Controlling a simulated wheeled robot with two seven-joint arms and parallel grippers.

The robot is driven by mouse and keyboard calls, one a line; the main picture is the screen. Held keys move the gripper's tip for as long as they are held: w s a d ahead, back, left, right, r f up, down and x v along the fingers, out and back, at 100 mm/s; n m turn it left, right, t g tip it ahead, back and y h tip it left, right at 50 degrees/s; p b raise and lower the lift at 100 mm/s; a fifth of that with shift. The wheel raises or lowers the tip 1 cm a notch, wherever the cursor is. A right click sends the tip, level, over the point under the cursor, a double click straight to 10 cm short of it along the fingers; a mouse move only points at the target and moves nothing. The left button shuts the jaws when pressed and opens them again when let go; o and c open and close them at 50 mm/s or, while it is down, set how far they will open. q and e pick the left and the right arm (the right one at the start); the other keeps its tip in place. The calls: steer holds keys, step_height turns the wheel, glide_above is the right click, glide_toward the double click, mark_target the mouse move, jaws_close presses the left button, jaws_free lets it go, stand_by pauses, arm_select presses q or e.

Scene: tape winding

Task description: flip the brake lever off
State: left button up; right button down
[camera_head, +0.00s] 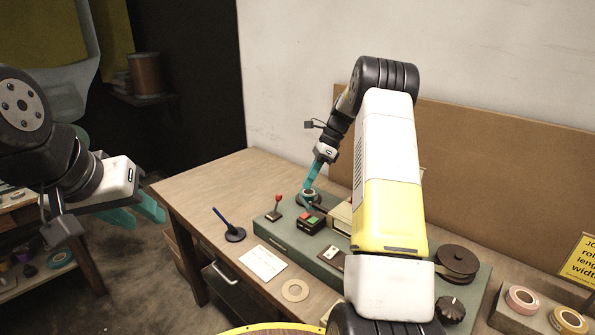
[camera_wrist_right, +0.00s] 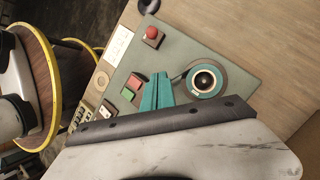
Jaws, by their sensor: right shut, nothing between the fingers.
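A small lever with a red knob (camera_head: 278,198) stands on a square base at the left end of the grey-green machine (camera_head: 262,227); I take it as the brake lever. In the right wrist view the red knob (camera_wrist_right: 151,33) is seen from above, clear of my fingers. My right gripper (camera_head: 306,186) is shut and empty, pointing down beside the teal-ringed spool (camera_head: 309,194). Its teal fingertips (camera_wrist_right: 157,78) lie left of the spool (camera_wrist_right: 204,80) in the wrist view. My left gripper (camera_head: 142,212) is open and empty, off the table's left edge.
A brown reel (camera_head: 457,261) and dark knob (camera_head: 450,309) are at right. A blue-handled stand (camera_head: 233,233), white card (camera_head: 262,262) and tape ring (camera_head: 295,290) lie in front.

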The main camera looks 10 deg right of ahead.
glide_above(300, 213)
step_height(300, 213, down, 4)
steer(key=shift+w+f, duration=0.15)
steer(key=shift+f, duration=0.05)
steer(key=shift+w+a+r, duration=0.15)
steer(key=shift+a+r, duration=0.05)
steer(key=shift+a, duration=0.3)
steer(key=shift+w+a+r, duration=0.15)
steer(key=shift+a, duration=0.35)
steer(key=shift+w+a+r, duration=0.1)
steer(key=shift+a+r, duration=0.05)
steer(key=shift+a, duration=0.35)
